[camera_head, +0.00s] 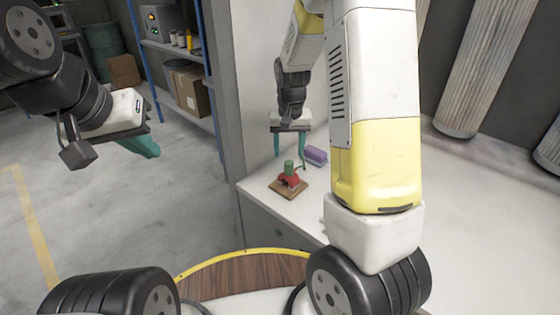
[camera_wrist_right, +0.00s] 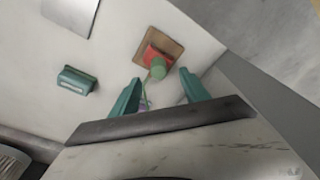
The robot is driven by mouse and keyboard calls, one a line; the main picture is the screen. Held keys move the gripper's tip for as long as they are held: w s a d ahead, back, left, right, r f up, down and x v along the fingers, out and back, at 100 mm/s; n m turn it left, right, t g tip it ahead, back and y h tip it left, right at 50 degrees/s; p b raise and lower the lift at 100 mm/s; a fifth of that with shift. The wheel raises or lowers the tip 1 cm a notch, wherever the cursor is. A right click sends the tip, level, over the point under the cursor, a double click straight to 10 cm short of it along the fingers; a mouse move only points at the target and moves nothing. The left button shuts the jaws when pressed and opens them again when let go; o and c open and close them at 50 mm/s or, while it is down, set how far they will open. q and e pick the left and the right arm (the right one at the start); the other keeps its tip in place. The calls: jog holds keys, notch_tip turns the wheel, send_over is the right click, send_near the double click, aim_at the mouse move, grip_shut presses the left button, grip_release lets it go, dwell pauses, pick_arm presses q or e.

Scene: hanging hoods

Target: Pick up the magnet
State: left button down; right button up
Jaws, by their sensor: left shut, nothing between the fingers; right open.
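No object shows clearly as a magnet. A red piece with a green cylinder (camera_head: 289,172) sits on a small square wooden board (camera_head: 283,192) near the counter's left edge. In the right wrist view the red piece (camera_wrist_right: 153,55) and board (camera_wrist_right: 176,43) lie just beyond the fingertips. My right gripper (camera_head: 289,150) is open above and behind the board, teal fingers pointing down, apart from the red piece. A thin greenish strand and some purple show between its fingers (camera_wrist_right: 160,90). My left gripper (camera_head: 148,150) is shut and empty, off the counter.
The white counter (camera_head: 460,225) is bare on the right. A green block (camera_wrist_right: 77,80) lies on the pale surface in the right wrist view. A blue-framed shelf (camera_head: 175,50) with boxes stands at the back left.

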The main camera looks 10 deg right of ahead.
aim_at(289, 162)
jog(key=f, duration=0.5)
jog(key=w+f, duration=0.1)
jog(key=f, duration=0.1)
jog(key=shift+w+d+f, duration=0.1)
jog(key=shift+d+f, duration=0.15)
grip_shut()
